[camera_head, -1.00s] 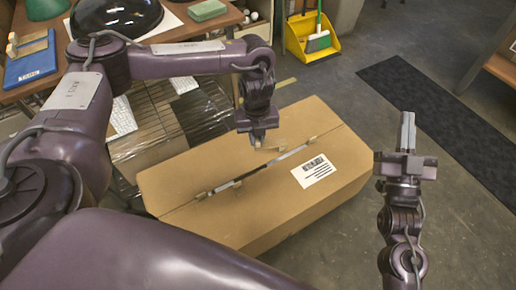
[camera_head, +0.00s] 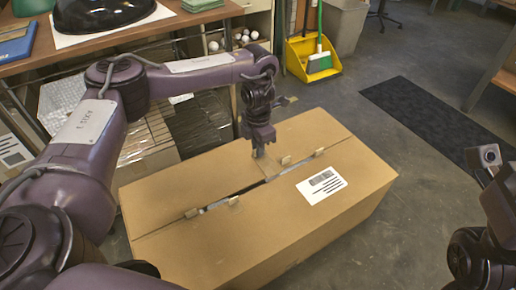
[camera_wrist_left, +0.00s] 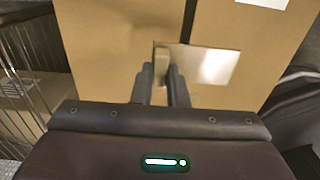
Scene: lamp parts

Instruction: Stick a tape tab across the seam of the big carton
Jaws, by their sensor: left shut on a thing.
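The big carton (camera_head: 330,225) stands on the floor, its top seam (camera_head: 250,188) running from lower left to upper right as a dark, narrow gap. My left gripper (camera_head: 262,152) is over the middle of the seam, pointing down, shut on the tan tape tab (camera_head: 272,170). In the left wrist view, its fingers (camera_wrist_left: 162,85) pinch the tab's thick end, and the tab's glossy sheet (camera_wrist_left: 210,65) spreads right over the dark seam line. I cannot tell whether the sheet touches the cardboard. My right gripper (camera_head: 492,160) is partly in view at the right edge; its jaws cannot be made out.
Small tan pieces (camera_head: 192,212) sit along the seam. A white label (camera_head: 321,185) is on the carton's top. A wooden table (camera_head: 150,32) and wire shelving (camera_head: 190,115) stand behind on the left. A yellow dustpan (camera_head: 300,60) and dark mat (camera_head: 425,115) lie beyond.

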